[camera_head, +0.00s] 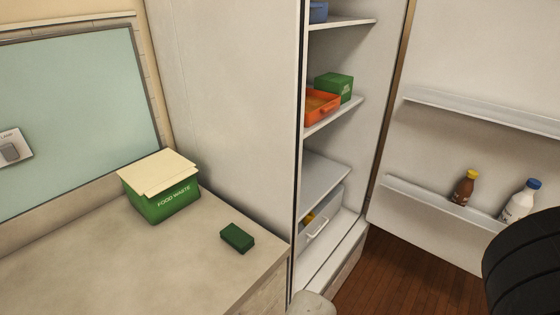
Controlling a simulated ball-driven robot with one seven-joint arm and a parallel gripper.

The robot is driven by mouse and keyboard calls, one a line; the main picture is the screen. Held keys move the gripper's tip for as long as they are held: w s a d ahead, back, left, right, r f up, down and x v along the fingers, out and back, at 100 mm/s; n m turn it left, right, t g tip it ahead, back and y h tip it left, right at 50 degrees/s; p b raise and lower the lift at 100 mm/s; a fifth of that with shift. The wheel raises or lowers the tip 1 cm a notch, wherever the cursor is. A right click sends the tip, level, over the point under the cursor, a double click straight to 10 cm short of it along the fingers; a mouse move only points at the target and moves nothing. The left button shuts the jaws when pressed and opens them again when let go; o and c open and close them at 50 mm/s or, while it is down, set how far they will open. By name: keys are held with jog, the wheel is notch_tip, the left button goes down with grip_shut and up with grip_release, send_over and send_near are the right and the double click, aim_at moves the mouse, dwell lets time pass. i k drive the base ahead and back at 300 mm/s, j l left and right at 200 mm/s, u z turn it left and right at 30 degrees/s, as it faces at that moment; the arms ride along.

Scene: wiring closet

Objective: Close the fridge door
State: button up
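The fridge (225,110) stands in the middle of the view with its inside showing. Its door (460,55) stands wide open to the right, with its inner face and two shelves towards me. A brown bottle with a yellow cap (464,189) and a white bottle with a blue cap (519,203) stand on the lower door shelf. A black rounded part, which may belong to my arm, covers the lower right corner and hides part of the door. My gripper's fingers are not seen, so I cannot tell where it is relative to the door.
Inside the fridge are an orange container (319,106), a green box (335,86) and a drawer (322,222). A counter (110,265) at left holds a green food waste box (165,204) and a dark green block (237,237). Brown wooden floor (400,275) shows below the door.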

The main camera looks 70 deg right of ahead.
aim_at(478, 90)
jog(key=k+j+z, duration=0.1)
jog(key=z, duration=1.2)
jog(key=k+z, duration=0.2)
jog(key=k, duration=0.2)
